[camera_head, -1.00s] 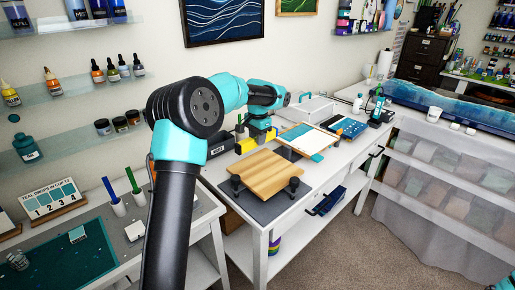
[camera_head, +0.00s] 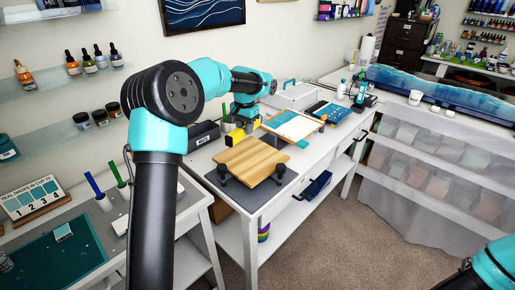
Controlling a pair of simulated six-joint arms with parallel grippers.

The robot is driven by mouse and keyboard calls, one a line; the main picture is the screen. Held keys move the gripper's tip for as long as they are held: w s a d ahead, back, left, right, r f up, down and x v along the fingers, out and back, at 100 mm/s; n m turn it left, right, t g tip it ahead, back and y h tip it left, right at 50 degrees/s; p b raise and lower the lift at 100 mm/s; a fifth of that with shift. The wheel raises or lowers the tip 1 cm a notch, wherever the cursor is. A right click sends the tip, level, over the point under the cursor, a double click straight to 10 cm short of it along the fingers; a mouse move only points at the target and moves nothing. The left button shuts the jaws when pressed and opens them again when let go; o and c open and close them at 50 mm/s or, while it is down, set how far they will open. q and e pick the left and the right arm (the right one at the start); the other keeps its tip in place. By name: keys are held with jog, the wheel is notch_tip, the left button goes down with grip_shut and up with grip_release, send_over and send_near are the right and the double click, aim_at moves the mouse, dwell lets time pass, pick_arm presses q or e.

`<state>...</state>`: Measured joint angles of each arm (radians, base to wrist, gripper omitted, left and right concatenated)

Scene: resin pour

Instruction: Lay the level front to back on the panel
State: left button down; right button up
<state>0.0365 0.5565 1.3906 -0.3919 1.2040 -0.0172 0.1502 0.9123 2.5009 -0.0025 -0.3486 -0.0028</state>
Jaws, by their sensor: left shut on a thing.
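The wooden panel (camera_head: 252,163) lies flat on dark stands over a grey mat on the white bench. The level is a yellow bar (camera_head: 235,138) just behind the panel's back left edge, set slantwise in the picture. My left gripper (camera_head: 246,127) reaches down from the far end of its arm and is shut on the level near its middle. The fingers are small and partly hidden. I cannot tell whether the level touches anything beneath it. Part of my right arm (camera_head: 492,266) shows at the bottom right corner; its gripper is out of view.
A dark box (camera_head: 203,134) stands left of the level. A board with a teal strip (camera_head: 293,126) lies behind and right of the panel, with a blue tray (camera_head: 332,112) beyond it. A clear case (camera_head: 300,94) stands near the wall. The panel's top is bare.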

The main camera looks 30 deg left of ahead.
pick_arm(q)
jog(key=s+d+f+n, duration=0.1)
jog(key=s+d+n, duration=0.2)
jog(key=n, duration=0.1)
jog(key=s+d+f+n, duration=0.1)
jog(key=s+d+n, duration=0.2)
jog(key=d+n, duration=0.1)
jog(key=s+d+f+n, duration=0.1)
jog(key=s+d+n, duration=0.2)
jog(key=n, duration=0.3)
jog(key=shift+d, duration=0.3)
jog(key=shift+s+d+f+n, duration=0.2)
jog(key=shift+s+d+n, duration=0.25)
jog(key=shift+n, duration=0.55)
jog(key=w+a, duration=0.2)
jog(key=w, duration=0.2)
jog(key=w+a+f, duration=0.1)
jog(key=w+a, duration=0.1)
jog(key=w, duration=0.3)
jog(key=w+a, duration=0.3)
jog(key=w, duration=0.1)
jog(key=shift+w+f, duration=0.25)
jog(key=shift+w, duration=0.05)
jog(key=shift+w, duration=0.1)
jog(key=shift+w+a, duration=0.15)
jog(key=shift+w, duration=0.1)
jog(key=shift+f, duration=1.75)
